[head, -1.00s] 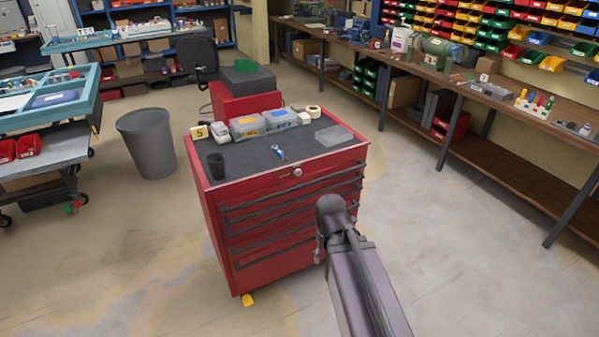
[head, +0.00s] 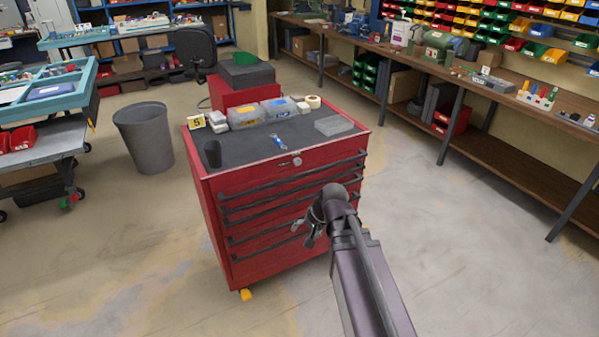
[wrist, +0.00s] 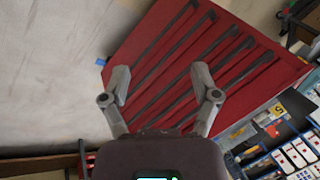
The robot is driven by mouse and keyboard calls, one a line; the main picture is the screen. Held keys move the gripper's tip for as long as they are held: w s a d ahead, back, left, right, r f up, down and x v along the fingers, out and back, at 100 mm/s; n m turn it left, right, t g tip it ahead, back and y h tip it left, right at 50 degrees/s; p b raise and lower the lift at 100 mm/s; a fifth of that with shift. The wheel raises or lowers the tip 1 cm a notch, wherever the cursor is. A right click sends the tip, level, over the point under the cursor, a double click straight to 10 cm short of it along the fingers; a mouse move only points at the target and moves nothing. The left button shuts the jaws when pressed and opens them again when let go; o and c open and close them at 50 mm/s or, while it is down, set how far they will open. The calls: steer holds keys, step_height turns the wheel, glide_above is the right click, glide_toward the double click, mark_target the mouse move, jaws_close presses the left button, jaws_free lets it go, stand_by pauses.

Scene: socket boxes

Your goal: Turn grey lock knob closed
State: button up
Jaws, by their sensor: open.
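The small grey lock knob (head: 297,161) sits on the top front edge panel of the red tool cabinet (head: 225,205), right of a small latch or keyhole mark. My gripper (head: 308,232) is in front of the cabinet's drawers, below the knob and apart from it. In the wrist view my gripper (wrist: 161,78) is open and empty, its two fingers spread before the red drawer front (wrist: 185,60). I cannot make out the knob in the wrist view. Whether the knob stands open or closed is too small to tell.
A grey bin (head: 144,137) stands left. A long workbench (head: 440,75) runs along the right. The floor right of the cabinet is clear.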

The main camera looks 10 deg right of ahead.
steer(key=w+a+f+m+t+y+b, duration=0.1)
steer(key=w+f+m+t+y+b, duration=0.15)
steer(key=w, duration=0.35)
steer(key=m+t+b, duration=1.2)
steer(key=m+b, duration=0.2)
steer(key=m, duration=0.9)
glide_toward(298, 162)
steer(key=v, duration=0.5)
steer(key=shift+w+a+r+n+h, duration=0.15)
steer(key=shift+a+r+n+h, duration=0.1)
steer(key=shift+r+h, duration=0.15)
steer(key=shift+w, duration=0.1)
steer(key=x, duration=1.3)
steer(key=shift+w+a+f, duration=0.15)
steer(key=shift+w+f, duration=0.15)
steer(key=shift+f, duration=0.05)
